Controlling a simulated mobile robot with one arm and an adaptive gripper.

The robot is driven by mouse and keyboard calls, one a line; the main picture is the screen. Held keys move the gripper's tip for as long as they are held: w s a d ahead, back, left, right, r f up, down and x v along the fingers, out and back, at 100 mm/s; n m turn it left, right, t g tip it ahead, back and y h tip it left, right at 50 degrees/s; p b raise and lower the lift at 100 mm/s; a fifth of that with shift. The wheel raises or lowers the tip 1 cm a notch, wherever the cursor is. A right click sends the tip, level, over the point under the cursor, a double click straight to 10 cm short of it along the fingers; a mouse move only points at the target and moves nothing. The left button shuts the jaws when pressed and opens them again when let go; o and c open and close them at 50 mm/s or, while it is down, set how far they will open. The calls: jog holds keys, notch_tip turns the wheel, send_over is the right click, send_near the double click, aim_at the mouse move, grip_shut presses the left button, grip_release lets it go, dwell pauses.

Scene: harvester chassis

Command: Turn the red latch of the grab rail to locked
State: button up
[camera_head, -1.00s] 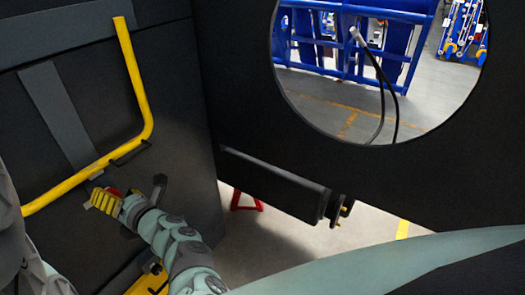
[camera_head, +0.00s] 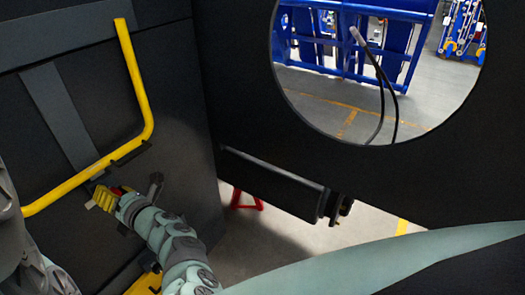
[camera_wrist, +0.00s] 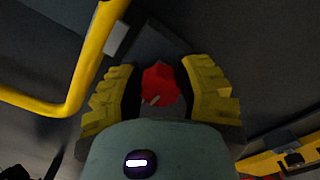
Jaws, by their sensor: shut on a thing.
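The red latch (camera_wrist: 160,85) sits between the two yellow ridged fingers of my gripper (camera_wrist: 160,92) in the wrist view. A small pale mark shows at its lower edge. In the head view only a bit of red (camera_head: 117,190) shows beside my gripper (camera_head: 107,197), which is at the dark wall just below the yellow grab rail (camera_head: 78,181). The fingers are shut on the latch. The rail also shows at the upper left of the wrist view (camera_wrist: 90,60). The latch's far side and its exact angle are hidden.
The dark wall panel with a grey strip (camera_head: 58,110) stands behind the rail. A second yellow bar (camera_head: 146,281) is low beneath my arm. To the right are a dark box-shaped beam (camera_head: 270,185), a red stand (camera_head: 246,201) and a round opening onto blue racks (camera_head: 352,40).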

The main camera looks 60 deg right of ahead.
grip_shut()
